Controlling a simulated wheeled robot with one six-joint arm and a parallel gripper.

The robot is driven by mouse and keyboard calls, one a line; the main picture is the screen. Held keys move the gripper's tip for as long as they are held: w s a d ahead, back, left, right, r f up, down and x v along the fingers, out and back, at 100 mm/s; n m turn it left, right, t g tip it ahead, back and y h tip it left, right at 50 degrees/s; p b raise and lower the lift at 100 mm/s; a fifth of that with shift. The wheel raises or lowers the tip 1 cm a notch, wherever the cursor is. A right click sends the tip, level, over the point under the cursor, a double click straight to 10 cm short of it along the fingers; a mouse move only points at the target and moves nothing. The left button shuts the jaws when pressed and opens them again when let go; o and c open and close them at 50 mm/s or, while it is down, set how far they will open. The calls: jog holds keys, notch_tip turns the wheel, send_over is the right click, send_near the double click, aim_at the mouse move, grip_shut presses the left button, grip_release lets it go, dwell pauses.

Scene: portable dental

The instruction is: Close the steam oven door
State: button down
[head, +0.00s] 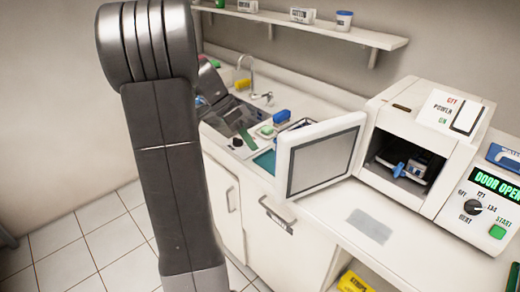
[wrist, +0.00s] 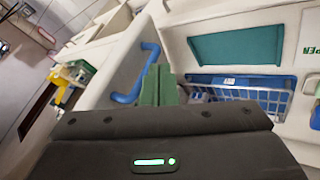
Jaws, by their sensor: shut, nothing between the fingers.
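The steam oven (head: 420,130) stands on the counter at the right in the head view, and its display reads DOOR OPEN. Its white door (head: 322,155) with a grey inner panel is swung out to the left, leaving the chamber open. A metal and blue item (head: 405,165) sits inside the chamber. My gripper (head: 245,135) is over the sink side of the counter, left of the door. In the wrist view, its green fingertips (wrist: 158,86) are together and empty, just right of a blue handle (wrist: 146,72) on a white panel (wrist: 105,70). I cannot tell whether they touch the handle.
A sink with a faucet (head: 247,70) lies behind my gripper.

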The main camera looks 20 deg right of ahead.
jog(key=s+d+f+p, duration=0.1)
jog(key=s+d+f, duration=0.2)
jog(key=s+f, duration=0.2)
jog(key=shift+s+d+f, duration=0.15)
jog(key=shift+s, duration=0.6)
jog(key=shift+s, duration=0.1)
